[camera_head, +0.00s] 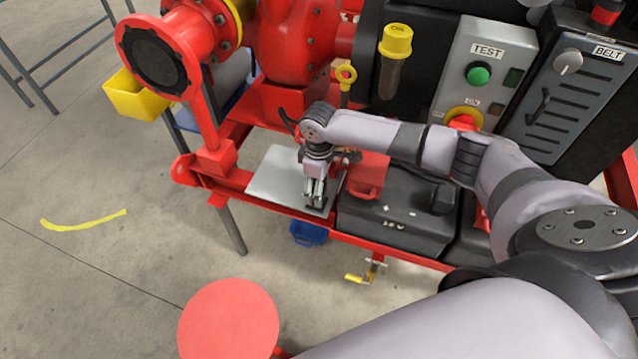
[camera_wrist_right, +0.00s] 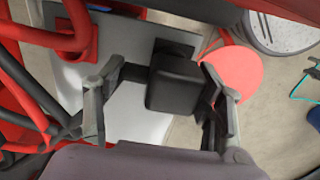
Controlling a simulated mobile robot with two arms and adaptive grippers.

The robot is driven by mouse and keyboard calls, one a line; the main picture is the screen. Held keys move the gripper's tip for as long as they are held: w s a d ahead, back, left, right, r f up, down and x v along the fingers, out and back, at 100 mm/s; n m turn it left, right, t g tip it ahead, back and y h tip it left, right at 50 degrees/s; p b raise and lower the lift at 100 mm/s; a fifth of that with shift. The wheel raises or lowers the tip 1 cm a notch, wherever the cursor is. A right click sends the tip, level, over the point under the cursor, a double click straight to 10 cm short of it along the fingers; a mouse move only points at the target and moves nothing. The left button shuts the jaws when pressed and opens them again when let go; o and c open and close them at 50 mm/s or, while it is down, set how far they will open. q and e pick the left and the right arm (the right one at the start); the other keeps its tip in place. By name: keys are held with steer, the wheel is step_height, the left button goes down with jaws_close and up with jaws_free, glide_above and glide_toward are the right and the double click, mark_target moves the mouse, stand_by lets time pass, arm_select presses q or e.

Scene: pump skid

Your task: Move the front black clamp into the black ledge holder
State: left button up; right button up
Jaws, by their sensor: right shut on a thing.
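My right gripper (camera_head: 315,196) is over the front edge of a grey metal plate on the red skid. In the right wrist view its fingers (camera_wrist_right: 161,74) stand apart on both sides of a black block with a side bar, which I take as the black clamp (camera_wrist_right: 175,86), and they hold it. In the head view the gripper mostly hides the clamp. A flat dark square (camera_wrist_right: 174,48) shows just beyond the block; I cannot tell whether it is the ledge holder or part of the clamp. My left gripper is not in view.
The metal plate (camera_head: 270,178) has bare room left of the gripper. A red tray (camera_head: 368,178) and a black battery-like box (camera_head: 395,220) stand close on the right. A red pump (camera_head: 295,45) rises behind. A red round disc (camera_head: 228,320) is in front.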

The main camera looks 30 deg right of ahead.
steer(key=shift+f, duration=0.55)
steer(key=o, duration=1.5)
steer(key=shift+r, duration=0.15)
step_height(320, 180, up, 12)
steer(key=shift+f, duration=0.1)
